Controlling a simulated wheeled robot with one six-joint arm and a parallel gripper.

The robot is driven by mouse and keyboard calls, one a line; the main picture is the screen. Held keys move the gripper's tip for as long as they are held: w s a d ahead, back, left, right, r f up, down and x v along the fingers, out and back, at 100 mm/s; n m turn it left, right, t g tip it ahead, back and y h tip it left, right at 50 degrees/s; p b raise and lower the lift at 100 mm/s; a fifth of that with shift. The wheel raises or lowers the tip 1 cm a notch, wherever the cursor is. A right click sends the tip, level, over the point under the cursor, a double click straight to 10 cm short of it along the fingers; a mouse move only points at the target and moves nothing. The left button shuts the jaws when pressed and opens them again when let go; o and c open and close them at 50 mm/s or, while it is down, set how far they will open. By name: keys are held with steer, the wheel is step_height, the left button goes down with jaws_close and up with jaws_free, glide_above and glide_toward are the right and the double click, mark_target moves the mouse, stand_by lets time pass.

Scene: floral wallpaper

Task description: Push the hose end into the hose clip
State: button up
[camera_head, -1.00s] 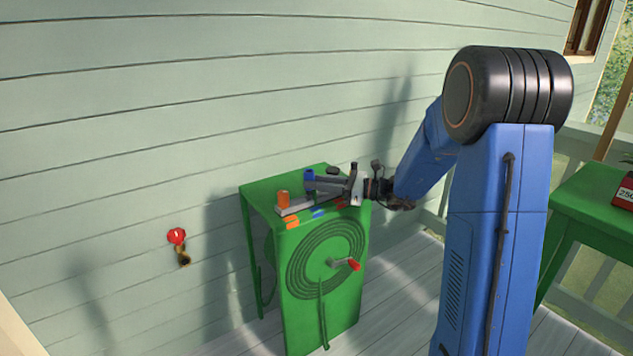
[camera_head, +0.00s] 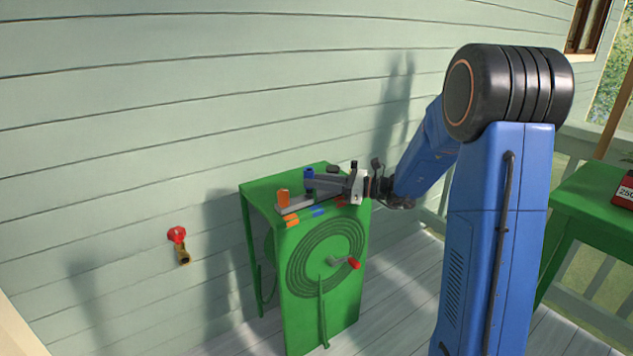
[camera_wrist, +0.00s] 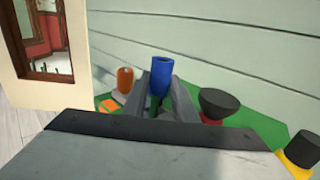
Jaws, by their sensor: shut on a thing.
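A blue hose end (camera_wrist: 162,72) stands upright between the two grey fingers of my gripper (camera_wrist: 160,100) in the wrist view, with a bit of green hose below it. My gripper (camera_head: 312,184) is shut on this hose end (camera_head: 309,174) above the green reel cabinet (camera_head: 258,186) in the head view. A grey strip (camera_head: 293,207) runs along the front of the cabinet top, with orange and blue marks on the front face below it. I cannot make out the hose clip itself, or whether the hose end touches it; my gripper covers that part.
An orange fitting (camera_head: 283,198) stands at the strip's left end, close to my gripper. In the wrist view, a black cone-shaped piece (camera_wrist: 220,102) and a black-and-yellow piece (camera_wrist: 300,150) stand to the right. A crank (camera_head: 345,262) sticks out in front. A red-handled tap (camera_head: 178,236) is on the wall.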

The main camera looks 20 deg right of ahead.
steer(key=shift+f, duration=1.5)
stand_by(0.3)
steer(key=o, duration=1.1)
steer(key=shift+o, duration=0.2)
steer(key=v, duration=1.7)
steer(key=shift+d, duration=0.25)
